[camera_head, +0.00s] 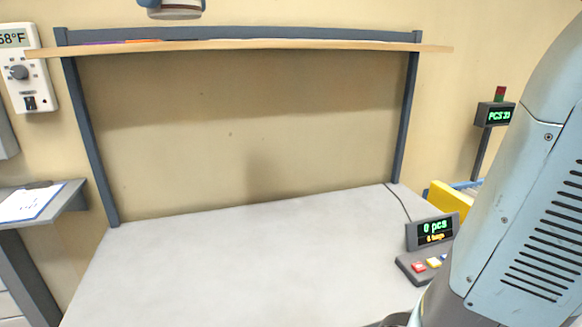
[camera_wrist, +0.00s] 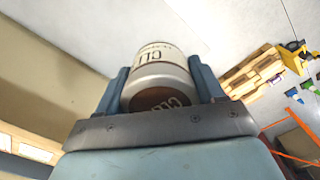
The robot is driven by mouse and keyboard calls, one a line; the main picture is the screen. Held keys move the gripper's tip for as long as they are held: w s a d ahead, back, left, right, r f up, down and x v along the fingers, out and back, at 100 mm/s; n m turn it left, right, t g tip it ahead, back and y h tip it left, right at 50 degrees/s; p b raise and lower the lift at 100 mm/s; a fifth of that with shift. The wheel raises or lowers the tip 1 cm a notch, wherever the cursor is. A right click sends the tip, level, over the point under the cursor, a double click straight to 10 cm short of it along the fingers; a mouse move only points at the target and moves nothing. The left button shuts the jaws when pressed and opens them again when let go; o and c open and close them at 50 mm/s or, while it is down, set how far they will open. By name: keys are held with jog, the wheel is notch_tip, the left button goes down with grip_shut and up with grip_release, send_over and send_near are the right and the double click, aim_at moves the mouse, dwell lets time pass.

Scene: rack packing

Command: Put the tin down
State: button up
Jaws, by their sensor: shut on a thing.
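In the wrist view a silver-white tin (camera_wrist: 160,76) with dark lettering and a brown band sits between the two blue-grey fingers of my gripper (camera_wrist: 158,68). The fingers press on its sides, so my gripper is shut on it. A pale grey surface fills the background beyond the tin; I cannot tell how far the tin is from it.
The grey table top (camera_head: 250,265) is bare in its visible middle. A counting scale (camera_head: 432,233) reading "0 pcs" stands at its right edge. A wooden shelf (camera_head: 240,45) on blue posts spans above the back. A yellow bin (camera_head: 450,197) is beyond the table at right.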

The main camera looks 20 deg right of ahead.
dwell(0.3)
jog(key=w+d+f+m, duration=0.25)
jog(key=w+f, duration=0.25)
jog(key=f, duration=0.4)
jog(key=w+d+f+m, duration=0.25)
jog(key=w+f, duration=0.25)
jog(key=f, duration=0.4)
jog(key=w+d+f+m, duration=0.25)
jog(key=w+f, duration=0.25)
jog(key=f, duration=0.3)
jog(key=s+d+f+m, duration=0.25)
jog(key=d+f, duration=0.25)
jog(key=f, duration=0.3)
jog(key=s+d+f+m, duration=0.1)
jog(key=d+f+m, duration=0.25)
jog(key=f, duration=0.55)
jog(key=s+d+f+m, duration=0.1)
jog(key=d+f+m, duration=0.1)
jog(key=d+f, duration=0.45)
send_over(298, 259)
jog(key=f, duration=0.7)
jog(key=s+f, duration=0.1)
jog(key=f, duration=0.2)
jog(key=shift+f, duration=0.2)
jog(key=shift+w+f, duration=0.65)
jog(key=shift+f, duration=1.5)
